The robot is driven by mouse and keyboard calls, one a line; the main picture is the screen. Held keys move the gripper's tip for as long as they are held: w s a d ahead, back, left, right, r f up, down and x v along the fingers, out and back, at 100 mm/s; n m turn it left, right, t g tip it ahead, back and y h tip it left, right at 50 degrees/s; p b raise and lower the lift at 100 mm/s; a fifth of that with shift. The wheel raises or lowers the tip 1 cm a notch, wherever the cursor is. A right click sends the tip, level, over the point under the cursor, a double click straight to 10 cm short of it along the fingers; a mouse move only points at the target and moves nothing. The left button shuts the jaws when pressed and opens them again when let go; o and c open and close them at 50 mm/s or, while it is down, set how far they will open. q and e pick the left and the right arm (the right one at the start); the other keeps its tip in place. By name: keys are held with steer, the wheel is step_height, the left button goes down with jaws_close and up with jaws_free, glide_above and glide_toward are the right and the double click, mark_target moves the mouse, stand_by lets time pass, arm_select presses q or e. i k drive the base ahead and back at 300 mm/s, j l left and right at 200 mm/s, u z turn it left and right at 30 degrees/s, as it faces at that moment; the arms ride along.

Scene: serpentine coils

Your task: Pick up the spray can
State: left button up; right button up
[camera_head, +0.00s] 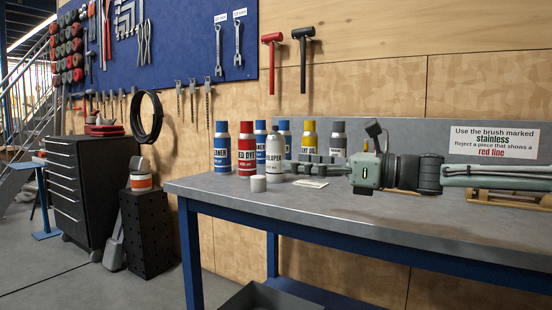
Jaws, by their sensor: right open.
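Several spray cans stand upright in a group on the workbench (345,208). A white-grey can (274,172), its label partly readable as "ELOPER", stands at the front. Beside it are a red "RED DYE" can (246,150) and a blue "CLEANER" can (221,150). Behind are two more blue cans, a yellow-topped oil can (309,140) and a grey-topped can (339,138), partly hidden. My right gripper (291,168) comes in from the right, held low, with its fingertips open just right of the white-grey can. I cannot tell whether they touch it. My left gripper is out of view.
A sign (493,142) is on the back panel at right. The front of the bench top is clear.

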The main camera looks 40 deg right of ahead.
mark_target(275, 143)
steer(key=i+l, duration=0.95)
steer(key=l, duration=0.1)
